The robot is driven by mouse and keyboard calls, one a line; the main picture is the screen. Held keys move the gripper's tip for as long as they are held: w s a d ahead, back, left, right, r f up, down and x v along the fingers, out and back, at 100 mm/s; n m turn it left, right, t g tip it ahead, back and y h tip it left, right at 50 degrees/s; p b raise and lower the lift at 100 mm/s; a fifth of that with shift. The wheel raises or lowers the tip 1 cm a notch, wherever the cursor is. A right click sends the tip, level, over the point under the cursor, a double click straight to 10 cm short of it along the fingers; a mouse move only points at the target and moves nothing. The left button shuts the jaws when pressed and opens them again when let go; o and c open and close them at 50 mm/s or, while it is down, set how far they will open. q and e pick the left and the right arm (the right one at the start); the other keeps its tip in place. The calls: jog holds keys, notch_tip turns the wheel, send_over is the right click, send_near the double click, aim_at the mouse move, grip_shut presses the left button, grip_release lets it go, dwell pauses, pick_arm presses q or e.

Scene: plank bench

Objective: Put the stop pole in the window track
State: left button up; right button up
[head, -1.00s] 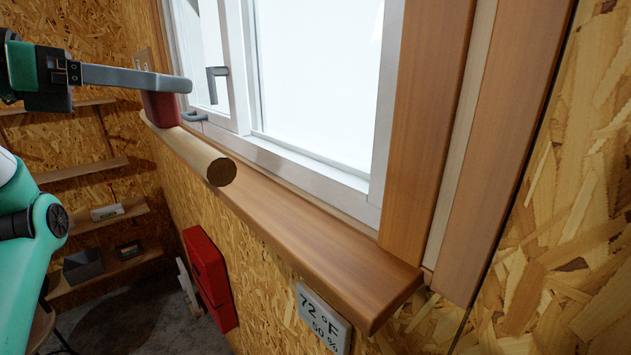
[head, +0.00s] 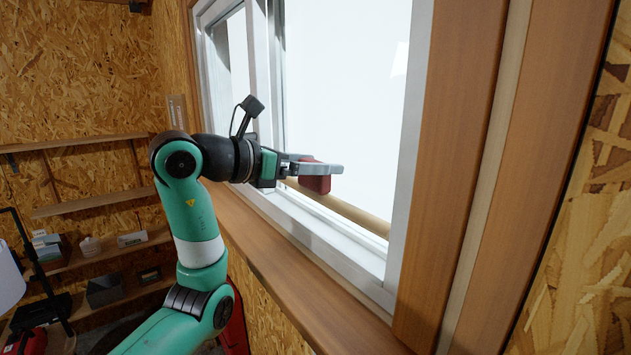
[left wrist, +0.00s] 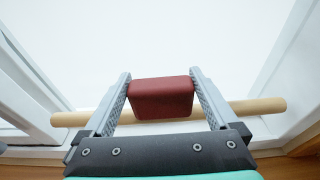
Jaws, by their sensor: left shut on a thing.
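The stop pole (head: 350,212) is a light wooden rod with a red block grip (head: 316,184). My left gripper (head: 322,170) is shut on the red block, and one finger covers part of it in the head view. The pole lies lengthwise along the lower window, close to the window track (head: 318,222) in the white bottom frame. In the left wrist view the rod (left wrist: 255,107) spans most of the opening, its right end near the right frame. I cannot tell whether it touches the track. My right gripper is not in view.
The white window frame (head: 412,130) and wooden trim (head: 455,150) stand at the right. The wooden sill (head: 290,295) runs below and is bare. Shelves (head: 85,203) with small items are on the left wall.

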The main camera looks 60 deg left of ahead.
aim_at(307, 191)
pick_arm(q)
jog(key=shift+f, duration=1.15)
notch_tip(307, 191, down, 3)
jog(key=shift+w+r+p, duration=0.1)
jog(key=shift+p, duration=0.4)
jog(key=shift+f, duration=0.3)
jog(key=o, duration=1.2)
jog(key=shift+r, duration=0.2)
jog(key=v, duration=1.2)
